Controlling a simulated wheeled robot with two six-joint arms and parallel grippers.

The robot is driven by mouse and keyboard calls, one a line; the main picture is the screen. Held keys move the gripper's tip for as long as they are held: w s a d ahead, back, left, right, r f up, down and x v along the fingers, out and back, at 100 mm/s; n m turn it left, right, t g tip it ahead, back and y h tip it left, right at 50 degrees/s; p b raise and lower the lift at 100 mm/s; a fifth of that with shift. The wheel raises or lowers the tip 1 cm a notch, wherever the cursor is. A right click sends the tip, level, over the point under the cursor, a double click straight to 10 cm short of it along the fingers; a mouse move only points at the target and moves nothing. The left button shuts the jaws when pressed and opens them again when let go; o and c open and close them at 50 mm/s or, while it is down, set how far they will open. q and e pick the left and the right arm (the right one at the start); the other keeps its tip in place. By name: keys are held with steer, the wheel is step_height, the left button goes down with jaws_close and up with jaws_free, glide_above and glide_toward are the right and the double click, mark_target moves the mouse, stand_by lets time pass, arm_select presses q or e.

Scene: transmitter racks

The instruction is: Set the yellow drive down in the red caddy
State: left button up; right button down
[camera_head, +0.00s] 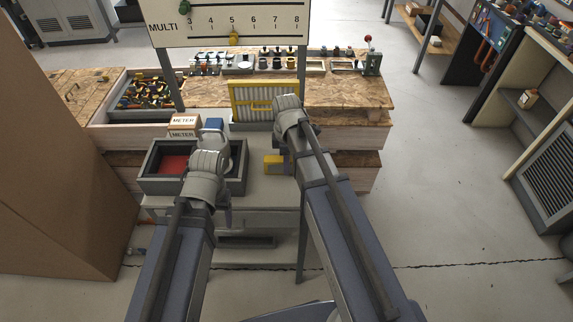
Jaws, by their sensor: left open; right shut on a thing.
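A yellow drive (273,166) with a grey part shows just left of my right arm, below its wrist. My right gripper (284,150) is shut on it; the fingers are mostly hidden by my own arm. A dark grey tray (146,184) with a red inside (174,164) stands left of the drive; the red part is what shows of the red caddy. My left gripper (226,213) is open, pointing down at the tray's front right side, its fingers mostly hidden. My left wrist covers part of the tray.
A blue-topped object (214,125) and boxes marked METER (184,127) stand behind the tray. A large brown panel (50,150) blocks the left.

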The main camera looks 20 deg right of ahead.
steer(key=shift+f, duration=0.1)
steer(key=shift+f, duration=0.15)
steer(key=c, duration=0.5)
jaws_free()
